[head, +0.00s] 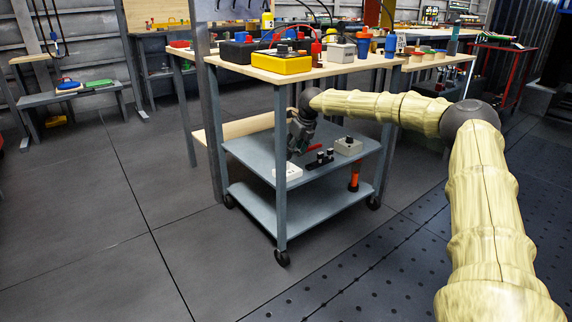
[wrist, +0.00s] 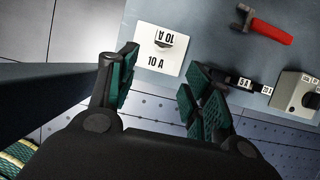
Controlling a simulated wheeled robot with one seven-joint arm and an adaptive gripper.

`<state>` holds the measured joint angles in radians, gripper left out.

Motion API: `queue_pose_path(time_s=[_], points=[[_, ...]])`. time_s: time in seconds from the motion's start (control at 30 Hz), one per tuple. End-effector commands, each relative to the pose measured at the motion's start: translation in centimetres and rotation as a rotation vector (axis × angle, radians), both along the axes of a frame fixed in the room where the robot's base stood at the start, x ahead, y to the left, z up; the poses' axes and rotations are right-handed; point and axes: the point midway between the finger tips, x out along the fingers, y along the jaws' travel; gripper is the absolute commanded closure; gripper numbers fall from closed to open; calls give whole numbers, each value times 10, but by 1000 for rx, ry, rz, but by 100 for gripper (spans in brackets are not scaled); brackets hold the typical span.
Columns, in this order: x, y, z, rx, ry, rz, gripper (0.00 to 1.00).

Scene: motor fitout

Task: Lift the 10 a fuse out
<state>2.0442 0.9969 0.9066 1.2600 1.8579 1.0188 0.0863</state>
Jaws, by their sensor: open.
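A white block (wrist: 150,62) marked "10 A" sits on the grey cart's upper shelf. A small white piece with an upside-down "10 A" label (wrist: 166,36) stands on it, apparently the 10 A fuse. In the head view the white block (head: 287,172) lies near the shelf's front left edge; the fuse cannot be made out there. My gripper (wrist: 160,72) is open and empty, its two fingers spread either side of the block's near edge in the wrist view. The fuse appears beyond the fingertips, not between the pads. My gripper (head: 298,140) hangs over the shelf, under the tabletop.
On the same shelf (head: 245,150) are a red-handled tool (wrist: 268,28), a black holder with labelled pieces (head: 320,159) and a grey box (head: 348,145). The wooden tabletop (head: 300,75) is close above my wrist. A cart post (head: 281,200) stands at the front corner.

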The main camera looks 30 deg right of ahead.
Motion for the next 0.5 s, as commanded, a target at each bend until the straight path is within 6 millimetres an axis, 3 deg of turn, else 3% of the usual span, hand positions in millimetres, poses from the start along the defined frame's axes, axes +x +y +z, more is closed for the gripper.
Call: queue_pose_path(time_s=[0.2, 0.5], points=[[22, 2, -2, -1, 0, 0, 50], [32, 3, -2, 0, 0, 0, 50]])
